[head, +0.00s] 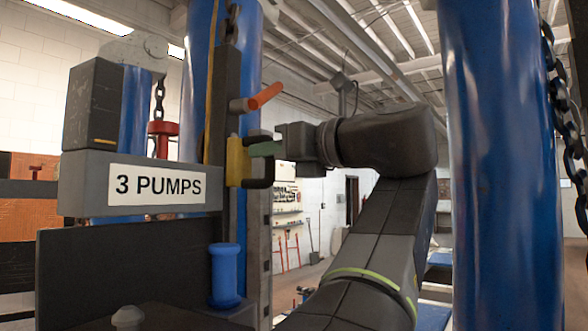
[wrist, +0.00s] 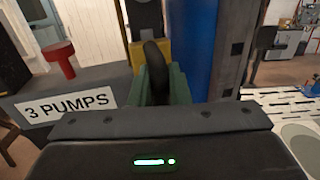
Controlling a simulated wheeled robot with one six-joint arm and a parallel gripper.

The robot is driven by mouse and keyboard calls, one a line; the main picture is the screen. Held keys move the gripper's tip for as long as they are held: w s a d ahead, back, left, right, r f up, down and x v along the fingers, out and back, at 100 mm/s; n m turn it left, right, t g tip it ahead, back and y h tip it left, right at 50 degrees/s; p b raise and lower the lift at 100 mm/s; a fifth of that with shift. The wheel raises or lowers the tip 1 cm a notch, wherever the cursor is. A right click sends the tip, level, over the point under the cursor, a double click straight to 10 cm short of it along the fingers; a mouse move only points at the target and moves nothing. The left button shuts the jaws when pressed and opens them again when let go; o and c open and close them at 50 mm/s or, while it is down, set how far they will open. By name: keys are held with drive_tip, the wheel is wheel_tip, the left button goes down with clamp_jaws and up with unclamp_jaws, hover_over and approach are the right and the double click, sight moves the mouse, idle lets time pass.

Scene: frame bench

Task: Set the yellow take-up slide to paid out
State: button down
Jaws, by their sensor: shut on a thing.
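Some yellow of the slide (wrist: 136,55) shows behind. My fingers partly hide the handle.
An orange peg (head: 264,96) juts right from the rail just above the slide. A blue spool (head: 224,275) stands below. The grey beam (head: 85,185) extends left, with a red knob (head: 162,135) behind it. A thick blue post (head: 500,160) stands right of my arm.

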drive_tip(key=shift+s+r, duration=0.15)
drive_tip(key=shift+r, duration=0.5)
drive_tip(key=c, duration=1.8)
unclamp_jaws()
drive_tip(key=shift+a, duration=0.1)
drive_tip(key=o, duration=0.4)
drive_tip(key=shift+c, duration=0.2)
drive_tip(key=shift+w+d, duration=0.2)
drive_tip(key=shift+w, duration=0.15)
drive_tip(key=shift+s+a, duration=0.1)
drive_tip(key=shift+s, duration=0.15)
